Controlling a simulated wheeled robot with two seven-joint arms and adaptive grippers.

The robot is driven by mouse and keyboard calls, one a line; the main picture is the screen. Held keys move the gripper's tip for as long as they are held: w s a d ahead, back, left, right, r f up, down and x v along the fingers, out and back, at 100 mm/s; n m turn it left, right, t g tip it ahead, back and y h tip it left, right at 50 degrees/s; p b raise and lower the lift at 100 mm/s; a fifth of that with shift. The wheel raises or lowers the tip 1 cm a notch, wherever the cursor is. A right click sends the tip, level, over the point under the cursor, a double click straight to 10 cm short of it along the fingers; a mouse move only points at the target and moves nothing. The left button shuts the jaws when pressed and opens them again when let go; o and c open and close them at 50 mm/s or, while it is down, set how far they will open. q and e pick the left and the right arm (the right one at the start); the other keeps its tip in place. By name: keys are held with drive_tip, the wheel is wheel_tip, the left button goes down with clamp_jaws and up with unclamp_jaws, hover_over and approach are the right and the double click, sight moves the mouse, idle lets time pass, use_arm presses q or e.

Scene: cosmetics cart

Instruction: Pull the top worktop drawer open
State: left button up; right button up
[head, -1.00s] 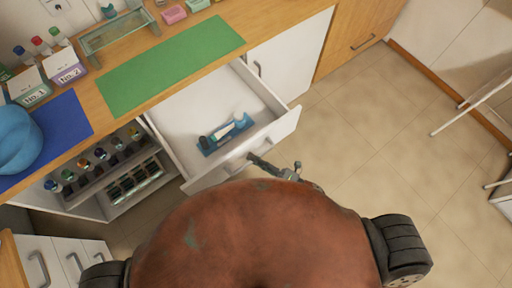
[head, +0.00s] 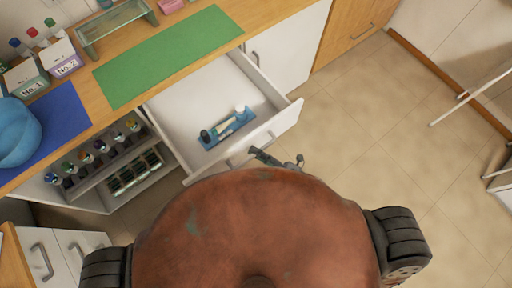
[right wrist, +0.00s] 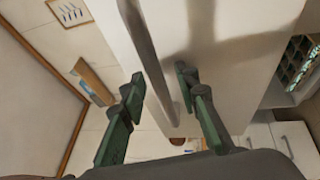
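The white worktop drawer (head: 175,118) stands pulled out under the wooden worktop in the head view, its inside visible. A blue holder (head: 213,142) with tubes lies in it. My right gripper (head: 278,161) is at the outer side of the drawer front (head: 275,130). In the right wrist view, the bar handle (right wrist: 158,75) runs between the two green-black fingers of the right gripper (right wrist: 160,75). Visible gaps separate the fingers from the bar, so the gripper looks open around it. Part of the handle is hidden in the head view. My left gripper is out of view.
The worktop holds a green mat (head: 165,58), a blue mat (head: 65,112), a blue bowl (head: 15,132) and small labelled boxes (head: 60,57). An open shelf with bottles (head: 105,155) is left of the drawer. Floor (head: 370,130) to the right is clear.

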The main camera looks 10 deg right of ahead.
drive_tip(key=v, duration=1.2)
idle(0.4)
drive_tip(key=w+d+f+m+t+h, duration=0.1)
drive_tip(key=w+d+f+m+h, duration=0.1)
drive_tip(key=d+f+m+h, duration=0.45)
drive_tip(key=w+d+f+m+h, duration=0.1)
drive_tip(key=w+d+f+m, duration=0.15)
drive_tip(key=f, duration=0.65)
drive_tip(key=s+d+f+m+g+h, duration=0.1)
drive_tip(key=s+d+f+m+h, duration=0.2)
drive_tip(key=f, duration=0.5)
drive_tip(key=s+d+f+m+g+h, duration=0.15)
drive_tip(key=d+f+m, duration=0.25)
drive_tip(key=f, duration=0.4)
drive_tip(key=s+d+f+m+g+h, duration=0.3)
drive_tip(key=s+f+m, duration=0.1)
drive_tip(key=s+f, duration=0.4)
drive_tip(key=s+f+m+g, duration=0.3)
drive_tip(key=s+f, duration=0.3)
drive_tip(key=s, duration=0.4)
drive_tip(key=s+f+m+g+h, duration=0.1)
drive_tip(key=s+f+m+g, duration=0.3)
drive_tip(key=s, duration=0.7)
wheel_tip(320, 180, down, 2)
drive_tip(key=shift+s+d+f+m, duration=0.15)
drive_tip(key=shift+d+f+m, duration=0.1)
drive_tip(key=shift+m, duration=0.15)
